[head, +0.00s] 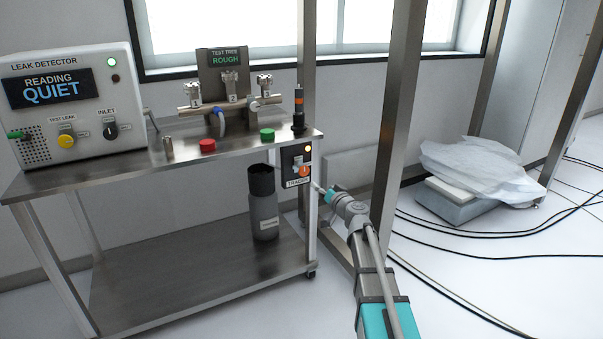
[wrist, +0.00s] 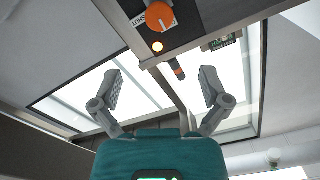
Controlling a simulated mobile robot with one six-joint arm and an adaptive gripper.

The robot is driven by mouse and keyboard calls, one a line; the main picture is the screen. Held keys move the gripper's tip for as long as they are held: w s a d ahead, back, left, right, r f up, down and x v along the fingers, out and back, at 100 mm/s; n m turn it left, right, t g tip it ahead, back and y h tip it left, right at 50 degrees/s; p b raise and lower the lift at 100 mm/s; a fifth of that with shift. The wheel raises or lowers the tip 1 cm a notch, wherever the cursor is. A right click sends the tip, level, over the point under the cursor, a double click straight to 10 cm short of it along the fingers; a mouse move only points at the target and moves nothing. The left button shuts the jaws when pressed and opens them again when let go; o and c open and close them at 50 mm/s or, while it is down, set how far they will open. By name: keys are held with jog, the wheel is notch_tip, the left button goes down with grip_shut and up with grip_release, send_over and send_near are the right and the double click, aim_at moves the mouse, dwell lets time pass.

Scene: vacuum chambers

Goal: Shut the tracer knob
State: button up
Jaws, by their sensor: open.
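The tracer knob (head: 304,171) is orange and sits on a dark panel at the right end of the steel cart, above a TRACER label. In the wrist view the orange knob (wrist: 159,17) shows at the top, with a SHUT mark to its left. Its white pointer mark is not on that word. A small amber lamp (wrist: 157,46) is lit beside it. My gripper (wrist: 160,86) is open and empty, its fingers apart and clear of the knob. In the head view my gripper (head: 321,189) is small, just right of and below the panel.
The cart (head: 90,183) carries a leak detector (head: 72,105) reading QUIET, a test tree marked ROUGH, a red button (head: 208,146) and a green button (head: 267,135). A grey bottle (head: 263,205) stands on the lower shelf. A steel post (head: 397,120) rises close to my arm. Cables cross the floor at right.

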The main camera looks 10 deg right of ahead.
aim_at(305, 171)
jog(key=x, duration=1.2)
jog(key=shift+w+a, duration=0.1)
jog(key=shift+w, duration=0.25)
